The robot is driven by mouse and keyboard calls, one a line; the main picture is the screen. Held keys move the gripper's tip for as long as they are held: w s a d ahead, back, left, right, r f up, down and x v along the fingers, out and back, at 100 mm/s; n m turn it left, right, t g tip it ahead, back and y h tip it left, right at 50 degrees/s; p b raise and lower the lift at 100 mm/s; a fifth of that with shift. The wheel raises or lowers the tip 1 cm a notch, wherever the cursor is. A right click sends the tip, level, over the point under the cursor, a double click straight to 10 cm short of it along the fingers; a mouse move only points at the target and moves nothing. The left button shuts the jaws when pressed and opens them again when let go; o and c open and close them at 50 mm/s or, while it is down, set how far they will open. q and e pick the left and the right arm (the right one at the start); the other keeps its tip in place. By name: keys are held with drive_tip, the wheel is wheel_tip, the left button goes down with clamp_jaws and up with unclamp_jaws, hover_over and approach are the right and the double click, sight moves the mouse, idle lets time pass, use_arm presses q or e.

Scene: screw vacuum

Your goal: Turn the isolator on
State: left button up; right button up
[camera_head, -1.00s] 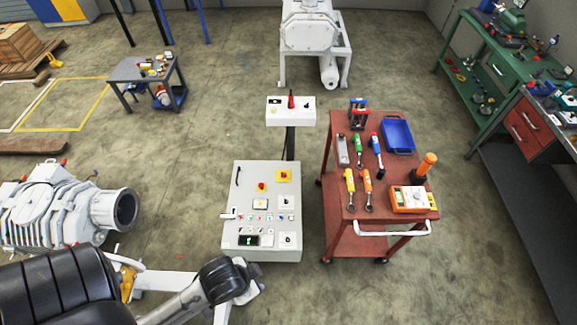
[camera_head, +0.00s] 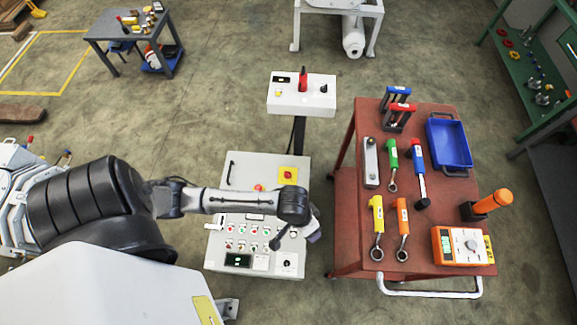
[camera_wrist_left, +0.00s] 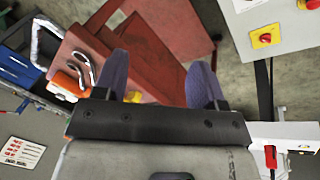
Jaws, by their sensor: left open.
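The isolator, a red rotary knob on a yellow square plate (camera_head: 288,175), sits near the upper right of the grey control cabinet's (camera_head: 251,168) front panel. The left wrist view shows it at the upper right (camera_wrist_left: 265,38), outside my fingers. The knob's setting is too small to tell. My left gripper (camera_wrist_left: 158,80) is open, with purple fingertips apart and nothing between them. In the head view the left gripper is mostly hidden behind my wrist, at the cabinet's right edge, to the right of and below the isolator. My right gripper is not in view.
A red tool trolley (camera_head: 350,215) with wrenches and a blue tray (camera_head: 449,143) stands close right of the cabinet. A white box with a red lever (camera_head: 302,95) stands on a post behind it. My left forearm covers part of the cabinet panel.

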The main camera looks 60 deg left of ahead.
use_arm(q)
drive_tip(key=w+a+f+n+g+b, duration=0.1)
drive_tip(key=w+a+f+n+b, duration=0.2)
drive_tip(key=f, duration=0.4)
drive_tip(key=w+a+f+b, duration=0.2)
drive_tip(key=f+b, duration=0.4)
drive_tip(key=f, duration=0.1)
drive_tip(key=n+g+y+b, duration=0.1)
drive_tip(key=n+y+b, duration=0.2)
drive_tip(key=n+b, duration=1.65)
hover_over(289, 174)
drive_tip(key=b, duration=0.4)
wheel_tip(289, 174, down, 18)
drive_tip(key=m, duration=0.4)
drive_tip(key=shift+n, duration=0.25)
wheel_tip(289, 174, down, 11)
drive_tip(key=b, duration=0.5)
drive_tip(key=shift+s+r+b, duration=0.15)
drive_tip(key=shift+r+b, duration=0.05)
drive_tip(key=shift+b, duration=0.2)
drive_tip(key=shift+f+b, duration=0.4)
drive_tip(key=shift+f, duration=0.45)
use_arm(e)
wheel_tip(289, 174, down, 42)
use_arm(q)
drive_tip(key=shift+c, duration=0.4)
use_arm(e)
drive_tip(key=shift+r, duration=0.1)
